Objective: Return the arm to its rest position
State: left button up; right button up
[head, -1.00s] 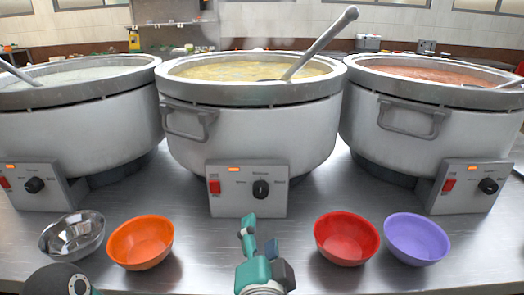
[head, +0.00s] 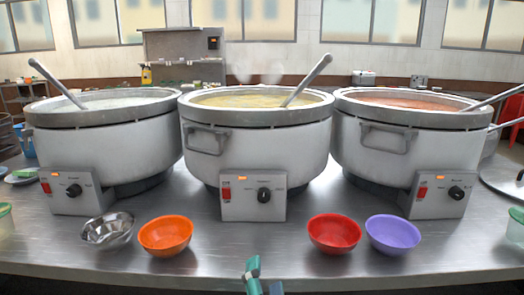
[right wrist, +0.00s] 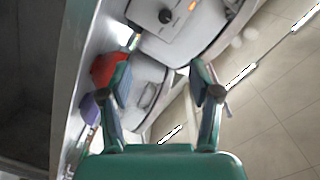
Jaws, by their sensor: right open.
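My right gripper (head: 262,279) shows only in part at the bottom edge of the head view, in front of the counter's near edge. In the right wrist view its two teal fingers (right wrist: 163,92) are spread apart with nothing held between them. A red bowl (right wrist: 106,68) and a purple bowl (right wrist: 89,106) show beyond or beside the left finger in that view. My left gripper is not in view.
Three big stockpots, left (head: 110,145), middle (head: 260,145) and right (head: 400,150), stand on the steel counter (head: 290,262) with ladles in them. In front are a steel bowl (head: 108,231), orange bowl (head: 165,236), red bowl (head: 334,234) and purple bowl (head: 393,235).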

jog(key=w+d+f+n+g+y, duration=0.1)
jog(key=d+f+n+g, duration=0.25)
jog(key=f, duration=1.15)
jog(key=w+d+f+n+g, duration=0.1)
jog(key=d+f+n+g, duration=0.25)
jog(key=f, duration=1.05)
jog(key=s+d+f+n+g+y, duration=0.1)
jog(key=s+d+f+g, duration=0.3)
jog(key=s+f, duration=0.5)
jog(key=s+d+f+n+g+y, duration=0.1)
jog(key=s+f+g, duration=0.4)
jog(key=s+f, duration=0.4)
pick_arm(q)
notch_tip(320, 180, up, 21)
jog(key=p, duration=2.1)
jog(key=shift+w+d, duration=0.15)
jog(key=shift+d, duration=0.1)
pick_arm(e)
notch_tip(320, 180, up, 21)
jog(key=shift+s+g+y, duration=0.2)
jog(key=shift+g+y, duration=0.1)
